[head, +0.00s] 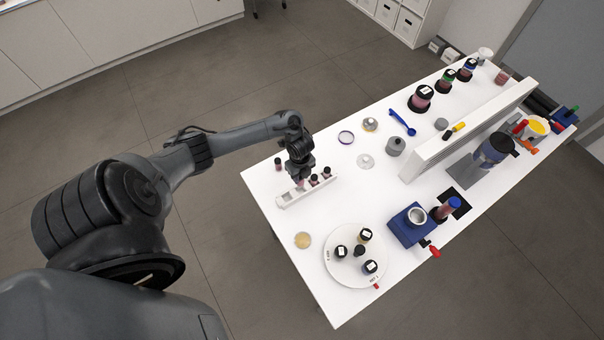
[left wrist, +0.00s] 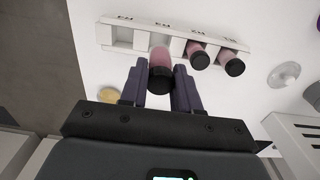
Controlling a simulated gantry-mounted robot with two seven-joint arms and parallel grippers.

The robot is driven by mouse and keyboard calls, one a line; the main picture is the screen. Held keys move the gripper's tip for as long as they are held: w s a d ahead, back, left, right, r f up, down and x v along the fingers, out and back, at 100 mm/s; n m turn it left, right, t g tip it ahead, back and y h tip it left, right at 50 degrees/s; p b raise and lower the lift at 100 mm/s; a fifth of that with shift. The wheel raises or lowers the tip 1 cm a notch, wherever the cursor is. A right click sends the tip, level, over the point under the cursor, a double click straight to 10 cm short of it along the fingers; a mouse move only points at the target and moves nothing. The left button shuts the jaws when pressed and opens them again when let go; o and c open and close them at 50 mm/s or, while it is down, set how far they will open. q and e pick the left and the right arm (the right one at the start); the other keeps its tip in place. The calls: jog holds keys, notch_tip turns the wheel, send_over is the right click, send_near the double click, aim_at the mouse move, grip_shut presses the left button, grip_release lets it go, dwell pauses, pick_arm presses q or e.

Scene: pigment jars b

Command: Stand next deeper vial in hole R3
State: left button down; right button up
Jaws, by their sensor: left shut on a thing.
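A white rack (head: 285,201) lies at the near left of the table, and it also shows in the left wrist view (left wrist: 122,36) with small upside-down labels. Two pink vials with black caps, one (left wrist: 196,50) beside another (left wrist: 233,64), stand in the two right holes in that view. My left gripper (left wrist: 160,85) is shut on a third pink vial (left wrist: 160,62), black cap toward the camera, over the hole left of those two. I cannot tell whether its bottom is in the hole. The leftmost hole looks empty. Another dark-capped vial (head: 278,164) stands behind the rack.
A round white turntable (head: 340,276) with several jars is at the near edge. A yellow disc (head: 303,240) lies between it and the rack. A blue device (head: 408,228), clear dish (head: 366,161), grey bottle (head: 395,146) and white raised shelf (head: 440,147) stand further right.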

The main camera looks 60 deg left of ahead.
aim_at(301, 185)
pick_arm(q)
jog(key=shift+d, duration=0.1)
dwell(0.3)
jog(key=shift+f+b, duration=0.35)
jog(key=shift+f, duration=0.25)
jog(key=shift+f+b, duration=1.4)
jog(key=shift+f, duration=0.45)
jog(key=shift+f+b, duration=0.6)
jog(key=shift+f, duration=0.25)
jog(key=shift+f, duration=0.1)
jog(key=shift+f, duration=0.25)
jog(key=c, duration=0.8)
grip_release()
jog(key=shift+o, duration=0.3)
